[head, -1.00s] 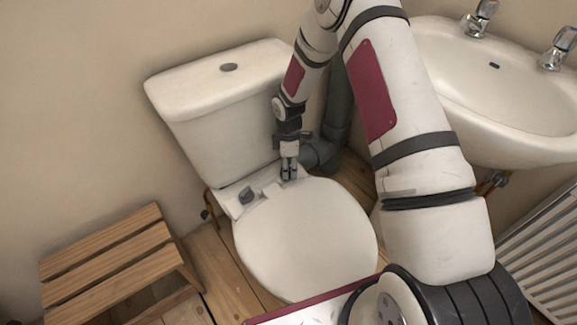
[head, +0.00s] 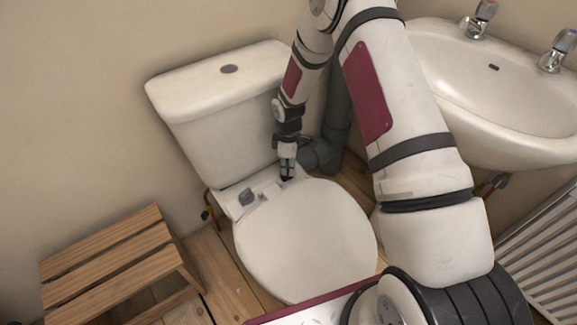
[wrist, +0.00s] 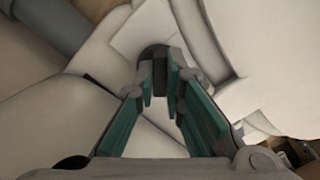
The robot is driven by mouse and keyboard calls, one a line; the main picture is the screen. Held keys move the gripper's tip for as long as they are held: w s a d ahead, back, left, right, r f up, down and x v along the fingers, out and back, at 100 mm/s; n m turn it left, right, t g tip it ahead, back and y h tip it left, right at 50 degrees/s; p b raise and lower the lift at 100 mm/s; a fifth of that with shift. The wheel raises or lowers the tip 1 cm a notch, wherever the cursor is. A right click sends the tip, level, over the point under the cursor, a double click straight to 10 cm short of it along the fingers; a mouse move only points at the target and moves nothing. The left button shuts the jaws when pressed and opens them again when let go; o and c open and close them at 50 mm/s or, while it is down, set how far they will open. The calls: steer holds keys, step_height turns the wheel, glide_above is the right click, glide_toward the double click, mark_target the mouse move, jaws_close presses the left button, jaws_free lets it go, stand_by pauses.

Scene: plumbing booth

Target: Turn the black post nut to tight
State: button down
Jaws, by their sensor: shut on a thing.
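The black post nut (wrist: 152,53) shows in the wrist view as a dark round piece at the tips of the fingers, on a white plate at the back of the toilet seat. My gripper (wrist: 160,82) is shut on it, one finger on each side. The fingers hide much of the nut. In the head view my gripper (head: 288,174) points down at the right end of the seat hinge, and the nut is hardly visible there. How tight the nut is cannot be told.
A grey block (head: 246,197) stands at the left end of the hinge. The cistern (head: 225,125) rises behind, and the closed lid (head: 305,240) lies in front. A dark waste pipe (head: 335,135) is right of my gripper. A wooden stool (head: 110,265) and a basin (head: 490,100) flank the toilet.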

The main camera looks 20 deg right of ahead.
steer(key=m, duration=0.7)
steer(key=shift+s+f, duration=0.15)
steer(key=shift+s, duration=0.1)
steer(key=m, duration=0.4)
steer(key=shift+a+m, duration=0.1)
steer(key=shift+m, duration=0.3)
steer(key=shift+s+m+p, duration=0.1)
steer(key=shift+m+p, duration=0.25)
steer(key=shift+m, duration=1.45)
steer(key=c, duration=1.5)
jaws_free()
steer(key=shift+a+f, duration=0.1)
steer(key=shift+o, duration=0.2)
